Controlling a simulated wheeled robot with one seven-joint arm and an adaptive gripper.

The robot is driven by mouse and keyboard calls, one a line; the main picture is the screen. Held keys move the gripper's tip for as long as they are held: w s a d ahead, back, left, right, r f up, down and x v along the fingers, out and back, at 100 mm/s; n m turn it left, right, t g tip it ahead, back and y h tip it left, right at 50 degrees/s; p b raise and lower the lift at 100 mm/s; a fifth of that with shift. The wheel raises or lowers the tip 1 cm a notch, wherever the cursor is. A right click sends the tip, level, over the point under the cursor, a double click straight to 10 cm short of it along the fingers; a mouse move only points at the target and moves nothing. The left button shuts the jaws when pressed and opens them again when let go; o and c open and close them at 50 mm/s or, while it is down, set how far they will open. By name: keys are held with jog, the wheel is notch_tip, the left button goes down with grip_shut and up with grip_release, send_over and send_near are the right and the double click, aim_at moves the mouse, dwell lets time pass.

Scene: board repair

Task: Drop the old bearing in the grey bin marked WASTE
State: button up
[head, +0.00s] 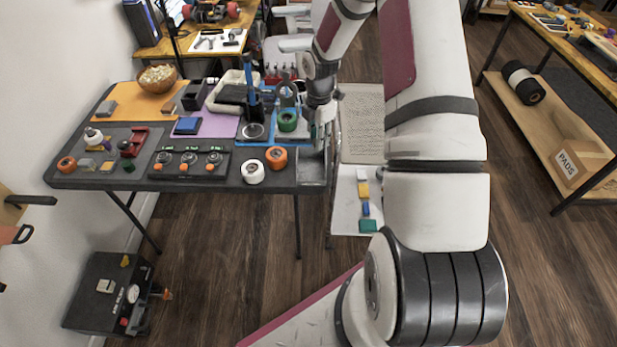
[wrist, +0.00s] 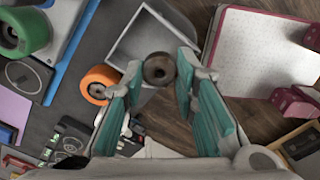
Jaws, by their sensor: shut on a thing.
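My gripper (wrist: 160,66) is shut on the old bearing (wrist: 159,76), a small dark brown ring with a hole in it, held between the teal fingertips. In the wrist view the ring overlaps the near edge of a grey open bin (wrist: 148,38); its height above the bin cannot be judged. In the head view my gripper (head: 322,128) points down above the table's right end, and the grey bin (head: 312,170) lies just below it at the front corner. No WASTE lettering is readable. The bearing cannot be made out in the head view.
An orange wheel (head: 276,158) and a white wheel (head: 253,172) stand left of the bin. A green wheel (head: 287,120) sits on a blue fixture behind. A pale perforated panel (head: 362,125) is right of the table. Open wooden floor (head: 240,240) lies in front.

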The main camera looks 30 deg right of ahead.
jog(key=shift+f+b, duration=1.05)
jog(key=shift+f, duration=2)
jog(key=o, duration=1.2)
jog(key=shift+r, duration=0.1)
notch_tip(320, 180, up, 12)
jog(key=shift+f, duration=0.15)
